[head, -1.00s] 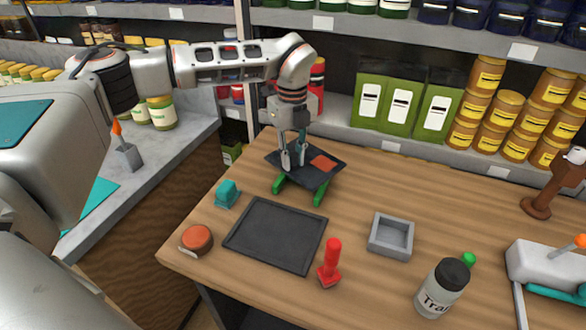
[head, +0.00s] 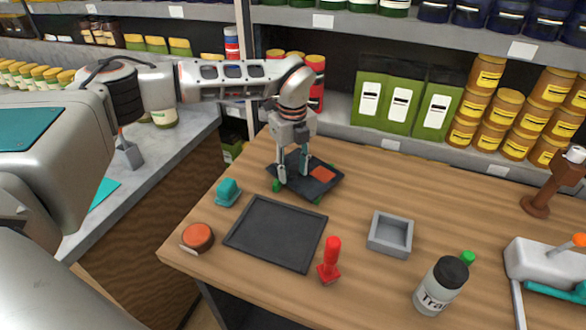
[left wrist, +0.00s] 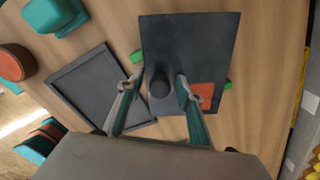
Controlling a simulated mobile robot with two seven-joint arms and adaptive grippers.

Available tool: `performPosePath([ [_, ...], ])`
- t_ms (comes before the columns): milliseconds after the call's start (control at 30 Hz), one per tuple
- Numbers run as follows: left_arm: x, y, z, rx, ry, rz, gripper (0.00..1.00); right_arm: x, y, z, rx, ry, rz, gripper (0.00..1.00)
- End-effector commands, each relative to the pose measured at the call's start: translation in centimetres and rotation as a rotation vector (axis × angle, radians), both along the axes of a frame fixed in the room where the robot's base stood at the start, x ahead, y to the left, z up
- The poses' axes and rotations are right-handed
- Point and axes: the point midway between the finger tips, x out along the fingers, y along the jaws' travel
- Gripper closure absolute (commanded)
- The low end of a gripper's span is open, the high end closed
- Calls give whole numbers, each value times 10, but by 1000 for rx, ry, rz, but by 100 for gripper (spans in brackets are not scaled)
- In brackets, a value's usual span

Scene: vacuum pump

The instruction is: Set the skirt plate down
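The skirt plate (head: 322,188) is a dark square plate with an orange-red patch (head: 322,174) on top. It lies low over green pieces (head: 276,186) on the wooden table, which show only at its edges. In the left wrist view the plate (left wrist: 205,40) has a round dark knob (left wrist: 160,84). My left gripper (head: 292,180) is above the plate and open. In the left wrist view its fingers (left wrist: 158,88) stand on either side of the knob, with a gap on each side. My right gripper is not in view.
A black tray (head: 276,234) lies in front of the plate. Near it are a teal block (head: 228,192), an orange-red round button (head: 197,237), a red handled piece (head: 330,262) and a grey square box (head: 391,236). A bottle (head: 441,287) stands front right. The table right of the plate is clear.

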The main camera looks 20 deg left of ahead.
Motion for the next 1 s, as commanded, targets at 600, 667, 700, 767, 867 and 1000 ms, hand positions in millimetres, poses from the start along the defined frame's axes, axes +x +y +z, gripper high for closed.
performPosePath([
  [600,1,0,67,0,-6,1,64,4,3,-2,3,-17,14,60],
  [667,1,0,79,0,-5,0,64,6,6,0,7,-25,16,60],
  [700,1,0,86,0,-4,1,64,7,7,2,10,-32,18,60],
  [767,0,0,97,0,-4,0,64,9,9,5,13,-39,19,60],
  [867,0,0,110,1,-3,0,64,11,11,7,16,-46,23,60],
  [1000,0,0,120,1,-1,0,64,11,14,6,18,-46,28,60],
])
